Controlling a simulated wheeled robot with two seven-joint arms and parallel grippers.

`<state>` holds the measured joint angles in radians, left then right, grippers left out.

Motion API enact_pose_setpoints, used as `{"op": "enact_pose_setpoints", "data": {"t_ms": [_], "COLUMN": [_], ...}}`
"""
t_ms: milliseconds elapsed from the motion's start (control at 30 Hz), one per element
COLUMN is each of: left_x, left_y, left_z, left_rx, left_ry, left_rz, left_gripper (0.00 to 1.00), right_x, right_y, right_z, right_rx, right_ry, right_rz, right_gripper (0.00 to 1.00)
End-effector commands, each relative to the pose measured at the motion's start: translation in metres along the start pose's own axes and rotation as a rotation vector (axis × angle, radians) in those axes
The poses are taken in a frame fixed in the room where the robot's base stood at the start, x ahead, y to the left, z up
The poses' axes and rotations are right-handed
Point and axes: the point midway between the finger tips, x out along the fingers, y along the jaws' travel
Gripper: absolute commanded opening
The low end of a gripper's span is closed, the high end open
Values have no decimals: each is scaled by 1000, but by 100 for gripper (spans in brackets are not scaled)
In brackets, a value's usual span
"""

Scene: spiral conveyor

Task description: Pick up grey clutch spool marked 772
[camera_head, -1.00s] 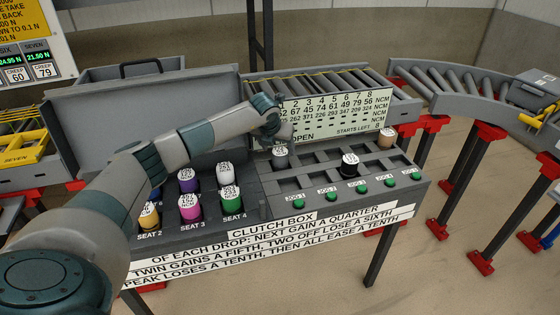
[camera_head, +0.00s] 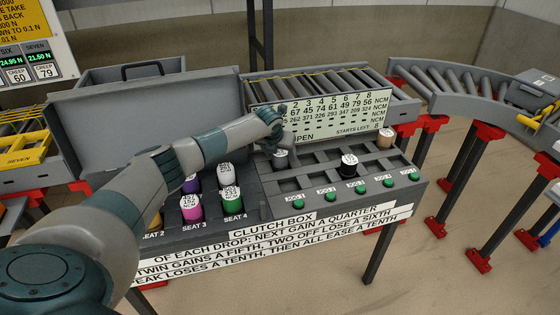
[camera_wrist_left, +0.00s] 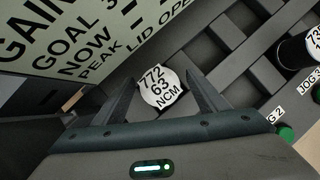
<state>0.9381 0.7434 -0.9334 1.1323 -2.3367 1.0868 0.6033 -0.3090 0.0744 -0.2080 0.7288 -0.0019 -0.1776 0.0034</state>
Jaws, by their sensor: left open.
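The grey clutch spool marked 772 (camera_head: 280,159) stands in a socket at the back left of the jog grid on the clutch box. In the left wrist view its white label (camera_wrist_left: 158,88) reads 772, 63, NCM. My left gripper (camera_wrist_left: 161,78) is open, with one finger on each side of the label in that view. The fingers look to be above or around the spool's top; how deep they reach is unclear. In the head view the left hand (camera_head: 276,134) is just above and behind the spool. My right gripper is not in view.
A black spool (camera_head: 348,166) and a tan spool (camera_head: 385,138) stand in other sockets. Green jog buttons (camera_head: 331,193) line the front. A sign board (camera_head: 330,115) rises close behind the hand. Purple, white, magenta and green (camera_head: 233,204) spools stand at the left.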

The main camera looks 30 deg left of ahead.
Motion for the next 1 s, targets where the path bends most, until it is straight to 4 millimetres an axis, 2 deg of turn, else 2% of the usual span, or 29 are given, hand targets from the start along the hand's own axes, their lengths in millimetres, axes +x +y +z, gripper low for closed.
{"op": "enact_pose_setpoints", "data": {"t_ms": [367, 600, 1000], "left_x": [0, 0, -4], "left_y": [0, 0, 0], "left_z": [0, 0, 4], "left_rx": [0, 0, -1], "left_ry": [0, -1, -4], "left_rz": [0, 0, -1], "left_gripper": [66, 12, 12], "right_x": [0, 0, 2], "right_y": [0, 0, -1], "right_z": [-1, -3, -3], "right_rx": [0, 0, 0], "right_ry": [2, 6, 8], "right_rz": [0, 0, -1], "right_gripper": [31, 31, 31]}}
